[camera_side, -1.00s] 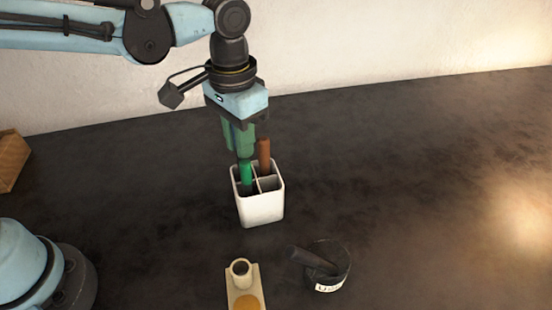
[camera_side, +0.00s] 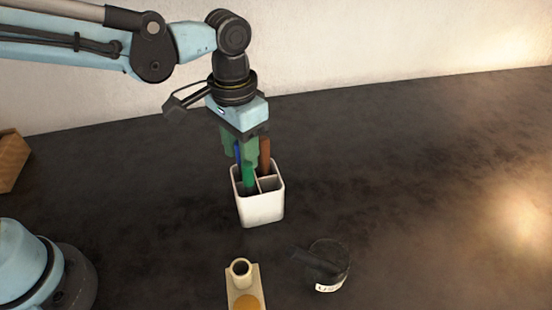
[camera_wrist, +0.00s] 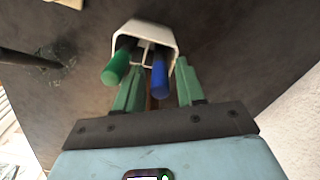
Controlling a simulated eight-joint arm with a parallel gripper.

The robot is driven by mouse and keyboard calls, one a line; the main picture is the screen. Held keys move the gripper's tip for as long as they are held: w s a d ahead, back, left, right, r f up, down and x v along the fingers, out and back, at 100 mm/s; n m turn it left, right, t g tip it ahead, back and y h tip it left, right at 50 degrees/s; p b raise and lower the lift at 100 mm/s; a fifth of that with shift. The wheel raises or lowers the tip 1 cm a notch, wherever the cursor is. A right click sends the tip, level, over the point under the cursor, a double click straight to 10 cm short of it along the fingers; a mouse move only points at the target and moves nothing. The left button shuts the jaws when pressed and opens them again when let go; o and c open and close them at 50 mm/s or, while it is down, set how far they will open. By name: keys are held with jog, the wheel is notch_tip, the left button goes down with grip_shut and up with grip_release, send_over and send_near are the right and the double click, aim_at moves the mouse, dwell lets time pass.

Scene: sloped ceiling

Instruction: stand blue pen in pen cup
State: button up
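The white pen cup (camera_side: 262,210) stands upright on the dark table and has several compartments; it also shows in the wrist view (camera_wrist: 168,33). The blue pen (camera_wrist: 160,76) stands in one compartment, with its upper end between my fingers. In the side view only a narrow strip of the blue pen (camera_side: 238,152) shows behind the fingers. My gripper (camera_side: 240,152) is just above the cup. In the wrist view its green fingers (camera_wrist: 159,90) are apart on either side of the blue pen, with gaps. The pen's lower end is hidden inside the cup.
A green pen (camera_wrist: 116,70) and a brown pen (camera_side: 265,153) also stand in the cup. In front are a beige holder (camera_side: 241,281) and a dark round container (camera_side: 333,262) with a dark stick across it. A wooden box (camera_side: 10,160) is far left. The right side is clear.

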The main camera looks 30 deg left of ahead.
jog(key=shift+o, duration=0.7)
notch_tip(320, 180, up, 12)
dwell(0.6)
jog(key=s+a+f+n+t, duration=0.1)
jog(key=s+a+f+t, duration=0.1)
jog(key=a+f, duration=0.3)
jog(key=s+a+f+n+t, duration=0.2)
jog(key=a+f+t, duration=0.3)
jog(key=a, duration=0.7)
jog(key=shift+s, duration=0.55)
